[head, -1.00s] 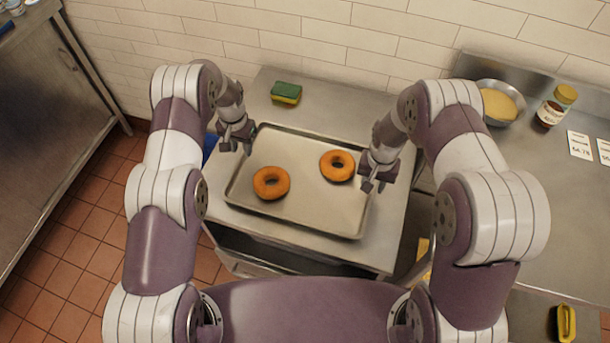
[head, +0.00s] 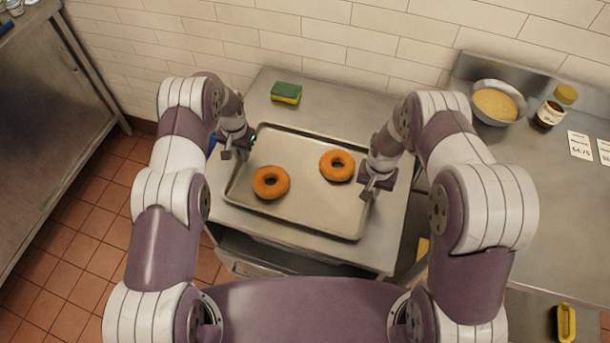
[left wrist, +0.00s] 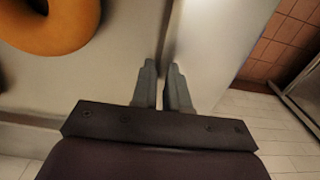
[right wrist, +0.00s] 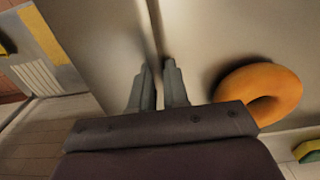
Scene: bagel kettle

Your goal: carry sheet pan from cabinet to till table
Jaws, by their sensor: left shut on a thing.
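The sheet pan (head: 300,215) is a shallow grey metal tray on the steel cabinet top (head: 270,103). Two brown bagels lie in it, one left of the middle (head: 271,182) and one further right (head: 337,166). My left gripper (head: 237,150) is at the pan's left rim, shut on it; the rim runs between the fingers in the left wrist view (left wrist: 163,75). My right gripper (head: 376,187) is at the right rim, its fingers on either side of it in the right wrist view (right wrist: 159,75). Whether they press on the rim is unclear.
A green and yellow sponge (head: 286,93) lies behind the pan. To the right, a steel counter (head: 480,190) holds a bowl (head: 498,102), a jar (head: 555,106) and price cards (head: 580,145). A tiled wall stands behind. Another steel unit (head: 50,120) is at the left, with open floor between.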

